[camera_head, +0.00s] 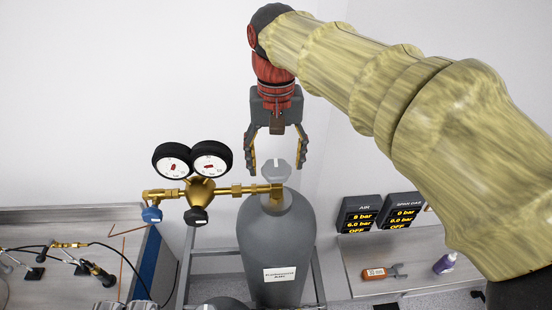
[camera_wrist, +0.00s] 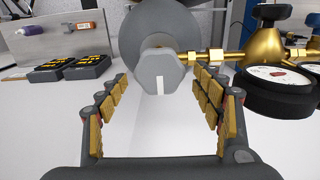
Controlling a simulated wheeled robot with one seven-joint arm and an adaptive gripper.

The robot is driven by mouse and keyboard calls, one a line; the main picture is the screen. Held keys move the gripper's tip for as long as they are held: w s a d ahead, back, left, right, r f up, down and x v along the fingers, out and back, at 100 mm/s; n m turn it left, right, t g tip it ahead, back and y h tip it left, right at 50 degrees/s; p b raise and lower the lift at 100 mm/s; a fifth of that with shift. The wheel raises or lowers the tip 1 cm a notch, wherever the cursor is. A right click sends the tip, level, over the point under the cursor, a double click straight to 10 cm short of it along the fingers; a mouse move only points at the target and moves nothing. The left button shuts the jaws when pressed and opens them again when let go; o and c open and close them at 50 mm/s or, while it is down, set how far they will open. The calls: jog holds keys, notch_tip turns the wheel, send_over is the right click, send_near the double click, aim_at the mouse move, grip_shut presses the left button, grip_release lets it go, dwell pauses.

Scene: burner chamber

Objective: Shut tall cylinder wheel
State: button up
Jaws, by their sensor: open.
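The tall grey gas cylinder (camera_head: 277,245) stands upright at the middle of the head view, with a label on its front. Its light grey wheel (camera_head: 278,171) sits on top of the brass valve. My gripper (camera_head: 277,165) points down over the wheel, its fingers open on either side of it. In the wrist view the wheel (camera_wrist: 160,72) with a white mark lies between and just beyond the fingertips of my open gripper (camera_wrist: 163,85). I see no clear contact between fingers and wheel.
AIR and SPAN GAS displays (camera_head: 361,213), an orange device (camera_head: 376,273) and a purple bottle (camera_head: 445,263) are right. A bench with hoses (camera_head: 70,225) is left.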

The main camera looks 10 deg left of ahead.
aim_at(276, 165)
notch_tip(276, 165, up, 12)
dwell(0.6)
jog(key=s+d+f+m+t, duration=0.1)
jog(key=s+d+f, duration=0.15)
jog(key=d, duration=0.45)
jog(key=s+d+f+t, duration=0.1)
jog(key=s+d+f, duration=0.15)
jog(key=d, duration=0.55)
jog(key=s+d+f+m+t, duration=0.1)
jog(key=s+d+f+t, duration=0.1)
jog(key=s+d+f, duration=0.5)
jog(key=s+d+f+m+t, duration=0.1)
jog(key=s+d+f+t, duration=0.15)
jog(key=d+f, duration=0.4)
notch_tip(276, 165, down, 34)
jog(key=a+b, duration=0.2)
jog(key=b, duration=3.1)
jog(key=shift+g, duration=0.45)
